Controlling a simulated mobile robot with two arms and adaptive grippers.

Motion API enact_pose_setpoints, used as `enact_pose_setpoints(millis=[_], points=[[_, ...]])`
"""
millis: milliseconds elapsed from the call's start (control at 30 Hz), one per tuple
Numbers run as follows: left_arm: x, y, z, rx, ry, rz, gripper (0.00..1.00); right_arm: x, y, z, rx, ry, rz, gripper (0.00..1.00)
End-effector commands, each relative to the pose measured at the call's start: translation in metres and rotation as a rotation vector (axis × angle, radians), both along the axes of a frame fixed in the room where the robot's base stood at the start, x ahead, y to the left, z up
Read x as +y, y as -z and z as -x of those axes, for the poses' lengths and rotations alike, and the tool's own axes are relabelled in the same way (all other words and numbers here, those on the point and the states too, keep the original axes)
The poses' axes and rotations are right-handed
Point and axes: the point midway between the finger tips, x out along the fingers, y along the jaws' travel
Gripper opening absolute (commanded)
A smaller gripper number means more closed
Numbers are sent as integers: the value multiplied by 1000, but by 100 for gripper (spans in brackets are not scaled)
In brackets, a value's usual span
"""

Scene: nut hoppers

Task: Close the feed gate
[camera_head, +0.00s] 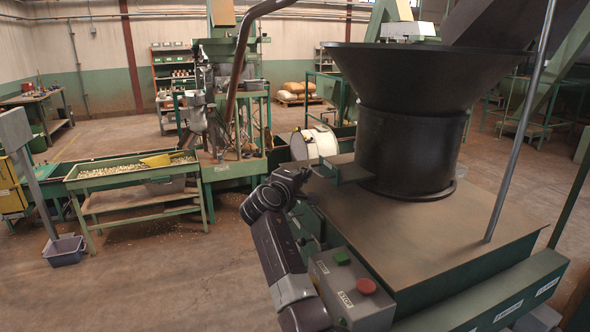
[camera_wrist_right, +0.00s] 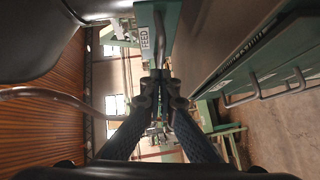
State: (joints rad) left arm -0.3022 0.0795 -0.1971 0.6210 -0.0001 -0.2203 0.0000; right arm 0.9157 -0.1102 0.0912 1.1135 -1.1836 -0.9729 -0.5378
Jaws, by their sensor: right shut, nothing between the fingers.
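The feed gate shows as a green plate (camera_head: 345,169) sticking out to the left from the base of the black hopper (camera_head: 408,140). In the right wrist view, a green panel with a FEED label (camera_wrist_right: 145,42) and a curved metal handle (camera_wrist_right: 168,28) are just past my fingertips. My right gripper (camera_head: 303,174) is at the left, outer end of the plate. In the wrist view its fingers (camera_wrist_right: 160,82) are together with nothing between them. They appear close to the handle, but I cannot tell whether they touch. My left gripper is not in view.
A thin metal post (camera_head: 520,125) rises from the machine top (camera_head: 430,235). A nut-filled trough table (camera_head: 130,172) stands left, with open floor before it.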

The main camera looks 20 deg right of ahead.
Motion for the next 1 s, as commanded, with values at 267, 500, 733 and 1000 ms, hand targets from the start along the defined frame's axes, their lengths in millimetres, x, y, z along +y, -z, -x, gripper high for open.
enact_pose_setpoints(millis=[267,500,733,1000], points=[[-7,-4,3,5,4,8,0,-8,2,1,-1,0,1,0],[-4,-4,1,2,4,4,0,-11,2,1,0,1,1,0],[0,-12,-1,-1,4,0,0,-59,0,5,1,7,3,0],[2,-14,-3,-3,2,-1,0,-96,1,6,0,3,2,0]])
